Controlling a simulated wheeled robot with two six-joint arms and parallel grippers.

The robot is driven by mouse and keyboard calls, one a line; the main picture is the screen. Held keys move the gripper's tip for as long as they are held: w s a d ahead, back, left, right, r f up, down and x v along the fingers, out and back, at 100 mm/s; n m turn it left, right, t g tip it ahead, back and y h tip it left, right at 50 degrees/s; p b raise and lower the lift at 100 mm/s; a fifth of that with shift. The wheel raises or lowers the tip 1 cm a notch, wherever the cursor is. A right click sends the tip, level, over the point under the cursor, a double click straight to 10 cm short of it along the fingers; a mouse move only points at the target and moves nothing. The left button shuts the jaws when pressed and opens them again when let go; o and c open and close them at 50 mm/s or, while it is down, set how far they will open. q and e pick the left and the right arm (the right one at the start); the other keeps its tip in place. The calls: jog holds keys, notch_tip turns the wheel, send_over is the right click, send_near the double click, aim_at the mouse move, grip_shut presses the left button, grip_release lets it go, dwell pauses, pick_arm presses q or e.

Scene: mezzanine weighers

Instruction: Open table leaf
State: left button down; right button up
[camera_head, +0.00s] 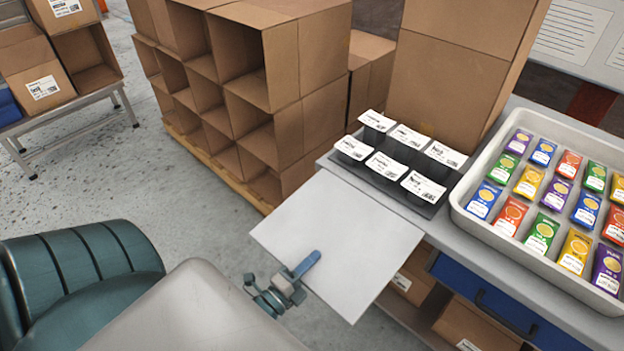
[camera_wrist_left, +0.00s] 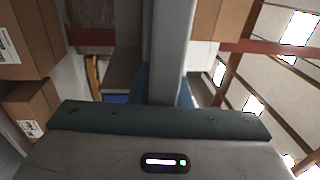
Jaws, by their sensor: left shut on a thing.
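The table leaf (camera_head: 355,235) is a pale grey square panel. In the head view it juts out from the left edge of the worktable and looks roughly level with the top. My left gripper (camera_head: 306,264) is shut on its outer edge, with one blue finger lying across the upper face. In the left wrist view the leaf (camera_wrist_left: 166,50) shows edge-on between the two blue fingers (camera_wrist_left: 163,88). The leaf's underside and any support below are hidden in the head view. My right gripper is not in view.
The worktable holds a dark tray of labelled tubs (camera_head: 400,162), a grey tray (camera_head: 458,207) of colourful packets and a tall carton (camera_head: 450,75). Stacked open cartons (camera_head: 300,85) stand behind the leaf. A drawer (camera_head: 485,300) is below the top. Floor left of the leaf is clear.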

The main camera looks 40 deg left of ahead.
pick_arm(q)
notch_tip(320, 180, up, 3)
jog(key=shift+f+p, duration=0.15)
jog(key=shift+p, duration=0.7)
jog(key=shift+w+r+p, duration=0.1)
jog(key=shift+r+p, duration=0.15)
jog(key=shift+p, duration=0.1)
jog(key=c, duration=1.4)
grip_release()
jog(key=shift+o, duration=0.2)
jog(key=shift+f, duration=0.15)
